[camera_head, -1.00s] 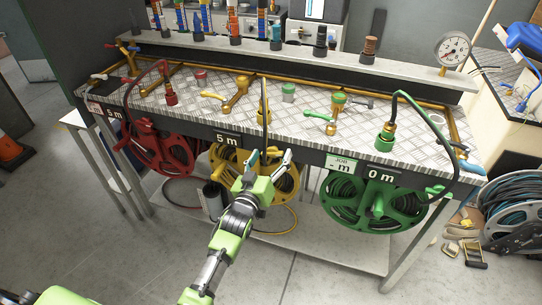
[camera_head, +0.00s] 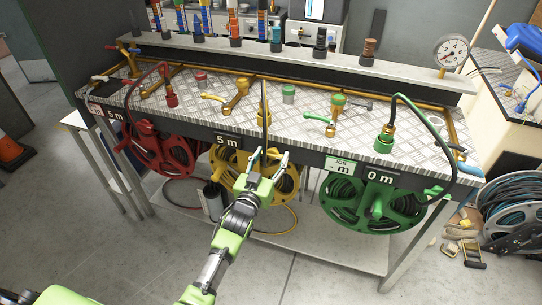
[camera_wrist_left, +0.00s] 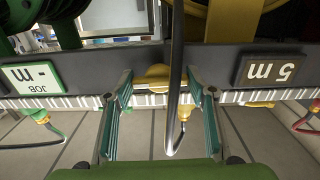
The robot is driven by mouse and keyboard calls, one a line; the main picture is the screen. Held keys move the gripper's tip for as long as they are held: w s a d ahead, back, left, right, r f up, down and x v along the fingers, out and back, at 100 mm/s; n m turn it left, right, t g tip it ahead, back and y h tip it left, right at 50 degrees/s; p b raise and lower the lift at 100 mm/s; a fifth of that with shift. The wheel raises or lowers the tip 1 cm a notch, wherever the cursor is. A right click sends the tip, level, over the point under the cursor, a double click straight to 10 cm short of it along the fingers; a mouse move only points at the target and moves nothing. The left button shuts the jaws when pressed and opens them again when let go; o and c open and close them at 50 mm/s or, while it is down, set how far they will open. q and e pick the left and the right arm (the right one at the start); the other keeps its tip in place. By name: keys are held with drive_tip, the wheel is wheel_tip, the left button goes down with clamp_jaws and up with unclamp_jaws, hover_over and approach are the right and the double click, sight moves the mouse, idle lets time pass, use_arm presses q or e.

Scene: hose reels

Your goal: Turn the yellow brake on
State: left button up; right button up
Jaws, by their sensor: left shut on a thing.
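The yellow hose reel (camera_head: 228,176) hangs under the bench front, below the "5 m" label (camera_head: 227,140). My left gripper (camera_head: 271,157) is in front of its upper right part and covers some of it. In the left wrist view, a rounded yellow piece (camera_wrist_left: 157,76), seemingly the yellow brake, lies between the fingertips of the left gripper (camera_wrist_left: 160,84). The fingers are on both sides of it; exact contact is hard to see. The dark yellow-reel hose (camera_wrist_left: 174,110) also passes through the gap. My right gripper is not in view.
The red reel (camera_head: 160,150) hangs to the left and the green reel (camera_head: 345,200) to the right. Yellow taps (camera_head: 238,92) and hoses stand on the metal bench top (camera_head: 300,118). A pressure gauge (camera_head: 453,51) is at the back right. The floor in front is clear.

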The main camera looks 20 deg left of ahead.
use_arm(q)
drive_tip(key=shift+m, duration=0.3)
drive_tip(key=o, duration=1.1)
drive_tip(key=s, duration=1.2)
drive_tip(key=shift+a, duration=0.2)
